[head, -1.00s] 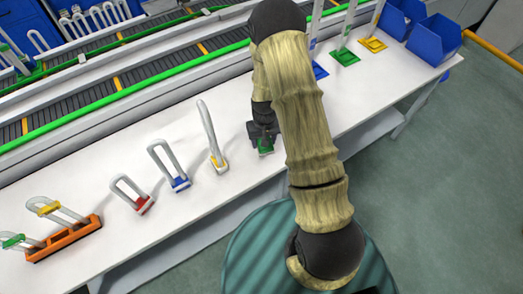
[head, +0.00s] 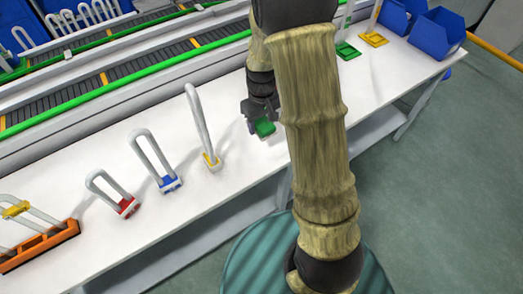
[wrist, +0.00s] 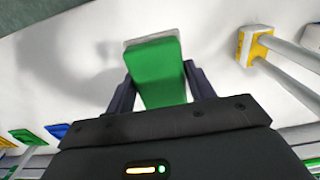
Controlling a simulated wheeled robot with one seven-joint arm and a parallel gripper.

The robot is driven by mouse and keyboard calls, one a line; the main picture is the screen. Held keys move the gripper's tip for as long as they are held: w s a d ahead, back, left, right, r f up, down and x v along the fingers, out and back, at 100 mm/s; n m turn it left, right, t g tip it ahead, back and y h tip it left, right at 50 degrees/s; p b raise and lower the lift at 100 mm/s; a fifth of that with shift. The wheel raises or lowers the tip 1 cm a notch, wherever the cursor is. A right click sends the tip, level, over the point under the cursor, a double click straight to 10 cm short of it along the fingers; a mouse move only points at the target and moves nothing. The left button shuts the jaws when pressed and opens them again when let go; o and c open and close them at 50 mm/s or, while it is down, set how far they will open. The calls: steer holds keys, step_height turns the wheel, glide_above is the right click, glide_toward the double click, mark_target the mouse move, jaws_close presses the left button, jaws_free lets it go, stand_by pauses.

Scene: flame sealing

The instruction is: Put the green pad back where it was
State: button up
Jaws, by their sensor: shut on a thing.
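The green pad (head: 265,128) is in my gripper (head: 260,108), over the white table to the right of the yellow-based loop (head: 211,162). In the wrist view the green pad (wrist: 161,70) sits between the two dark fingers of my gripper (wrist: 160,85), which are shut on its sides. A pale grey edge shows at the pad's far end; I cannot tell whether it belongs to the pad. The pad looks raised off the table, with a broad shadow to its left in the wrist view.
Blue-based (head: 170,184) and red-based (head: 128,207) loops stand to the left, then an orange rack (head: 40,247). Green (head: 348,51) and yellow (head: 373,39) flat bases lie at the back right, near blue bins (head: 437,33). A conveyor runs behind the table.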

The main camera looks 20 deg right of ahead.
glide_above(262, 147)
step_height(262, 147, down, 6)
steer(key=shift+a+r, duration=0.1)
steer(key=shift+r, duration=0.15)
steer(key=shift+w+f, duration=0.15)
steer(key=shift+f, duration=0.3)
steer(key=shift+s+r, duration=0.1)
steer(key=shift+s, duration=0.15)
step_height(262, 147, down, 3)
steer(key=shift+f+p, duration=0.2)
steer(key=shift+p, duration=0.1)
steer(key=shift+f, duration=0.2)
